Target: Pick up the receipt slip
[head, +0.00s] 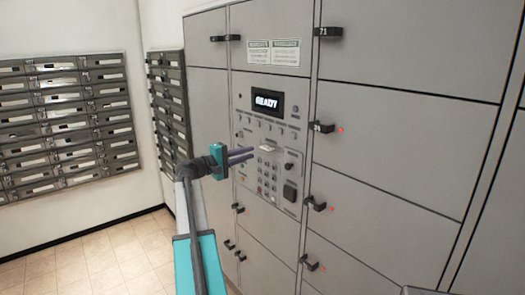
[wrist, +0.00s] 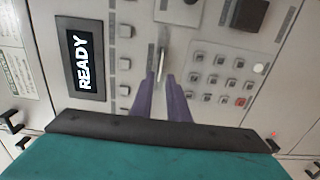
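The receipt slip (head: 267,148) looks like a small pale tab sticking out of the locker's control panel (head: 245,130), above the keypad. In the wrist view the slip (wrist: 162,63) shows as a thin pale strip, nearly edge-on, just ahead of the fingertips and in line with the gap between them. My gripper (head: 251,153) has two purple fingers pointing at the panel, a little apart from each other. In the wrist view my gripper (wrist: 160,82) shows a narrow gap between its fingers. I cannot tell whether the tips touch the slip.
The display (head: 267,102) reads READY. The keypad (wrist: 218,78) is right of the fingers in the wrist view. Grey locker doors with black latches (head: 321,127) surround the panel. Metal mailboxes (head: 66,122) line the left wall. The tiled floor (head: 110,262) at left is clear.

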